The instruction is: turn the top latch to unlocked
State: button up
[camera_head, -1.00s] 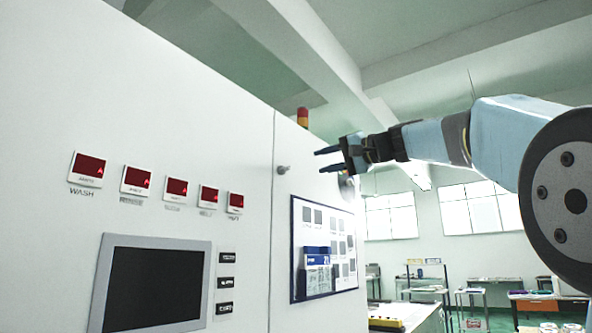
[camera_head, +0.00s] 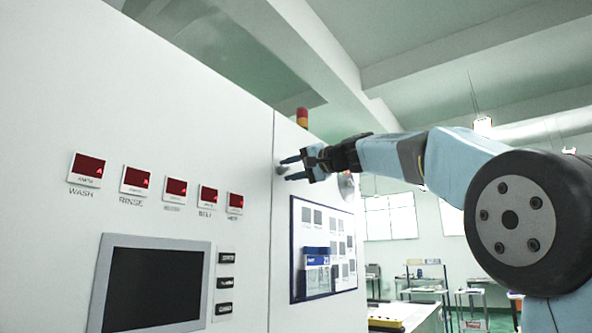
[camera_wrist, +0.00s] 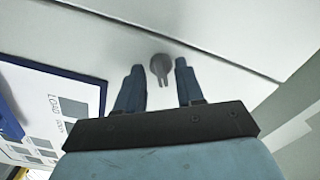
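The top latch (camera_head: 281,170) is a small grey knob on the white cabinet front, close to the panel seam. In the wrist view the latch (camera_wrist: 160,65) shows as a round base with a short lever pointing to the bottom of the picture. My gripper (camera_head: 286,169) is open with its two dark blue fingers reaching to the latch. In the wrist view the latch lies between the fingertips of my gripper (camera_wrist: 159,66), with a gap showing on each side. I cannot tell exactly how far the tips are from the panel.
A blue-framed notice board (camera_head: 322,225) hangs on the panel below the latch. Several red displays (camera_head: 136,180) and a dark screen (camera_head: 152,285) are on the cabinet to the left. A red and yellow signal light (camera_head: 303,117) stands above. Open room lies right of the cabinet.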

grip_shut()
jog(key=shift+f+n, duration=0.2)
jog(key=shift+n, duration=5.8)
grip_release()
jog(key=shift+r, duration=0.1)
